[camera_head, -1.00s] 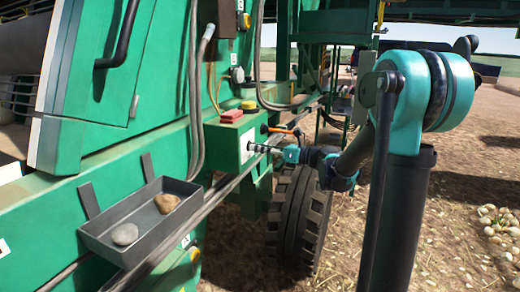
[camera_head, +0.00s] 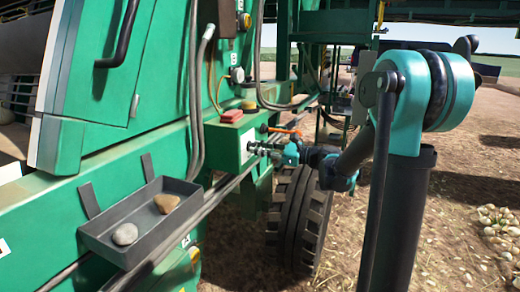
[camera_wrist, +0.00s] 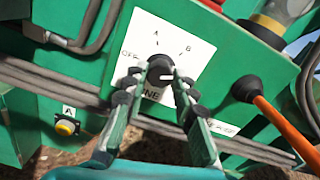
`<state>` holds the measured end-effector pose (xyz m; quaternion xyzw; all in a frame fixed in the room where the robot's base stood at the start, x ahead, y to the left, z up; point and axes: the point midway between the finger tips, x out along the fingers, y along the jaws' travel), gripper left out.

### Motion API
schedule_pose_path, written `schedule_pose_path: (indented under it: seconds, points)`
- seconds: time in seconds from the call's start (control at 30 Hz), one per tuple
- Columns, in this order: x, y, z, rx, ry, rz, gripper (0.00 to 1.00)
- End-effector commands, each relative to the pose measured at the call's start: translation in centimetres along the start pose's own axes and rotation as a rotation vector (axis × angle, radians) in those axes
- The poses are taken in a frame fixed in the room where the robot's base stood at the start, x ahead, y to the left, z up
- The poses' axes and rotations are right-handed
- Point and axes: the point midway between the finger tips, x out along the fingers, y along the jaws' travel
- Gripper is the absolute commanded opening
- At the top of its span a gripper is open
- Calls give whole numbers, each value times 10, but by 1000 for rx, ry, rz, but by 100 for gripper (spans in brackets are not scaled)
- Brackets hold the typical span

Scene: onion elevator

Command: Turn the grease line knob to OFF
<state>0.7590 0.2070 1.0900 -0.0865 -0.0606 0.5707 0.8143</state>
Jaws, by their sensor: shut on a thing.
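The grease line knob (camera_wrist: 160,69) is a dark round knob on a white label plate (camera_wrist: 188,52) in the wrist view. The plate carries OFF at the left, A at the top and B at the upper right. A small white mark shows on the knob's lower right side; I cannot tell its exact setting. My gripper (camera_wrist: 163,82) is shut on the knob, one finger on each side. In the head view my gripper (camera_head: 262,149) meets the front of the green box, and its fingers largely hide the knob there.
A yellow button (camera_wrist: 66,127) is at lower left.

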Motion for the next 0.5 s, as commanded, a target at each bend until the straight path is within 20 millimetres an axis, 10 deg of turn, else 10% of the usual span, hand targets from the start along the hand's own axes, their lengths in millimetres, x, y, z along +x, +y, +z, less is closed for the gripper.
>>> schedule_pose_path:
  seconds: [0.5]
  points:
    - [0, 0, 0, -490, 0, 0, 0]
